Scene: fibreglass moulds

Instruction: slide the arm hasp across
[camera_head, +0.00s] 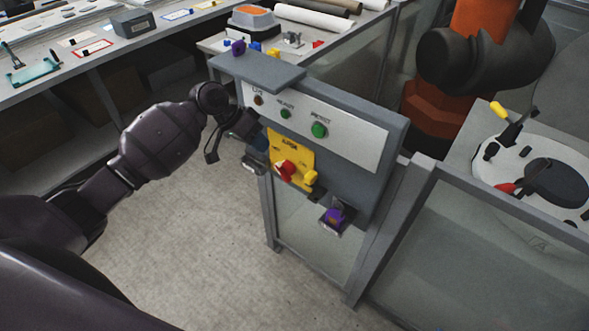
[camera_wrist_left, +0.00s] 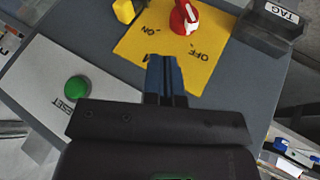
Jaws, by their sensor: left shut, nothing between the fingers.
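A yellow plate (camera_head: 290,153) on the grey panel carries a red-and-white rotary switch (camera_head: 285,170). A yellow block (camera_head: 311,178) sits beside the switch, at the plate's edge; I cannot tell for certain whether it is the arm hasp. In the left wrist view the plate (camera_wrist_left: 206,68) is marked ON and OFF, with the switch (camera_wrist_left: 184,17) and block (camera_wrist_left: 124,11) beyond my fingers. My left gripper (camera_wrist_left: 165,82) is shut and empty, with blue fingertips over the plate's near edge. In the head view my left gripper (camera_head: 257,130) is beside the plate's upper left. My right gripper is out of view.
A purple padlock (camera_head: 335,216) sits in a small holder low on the panel. A dark box marked TAG (camera_wrist_left: 272,24) juts from the panel. Green buttons (camera_head: 319,130) are on the white strip above. A fence stands right of the panel; open floor lies left.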

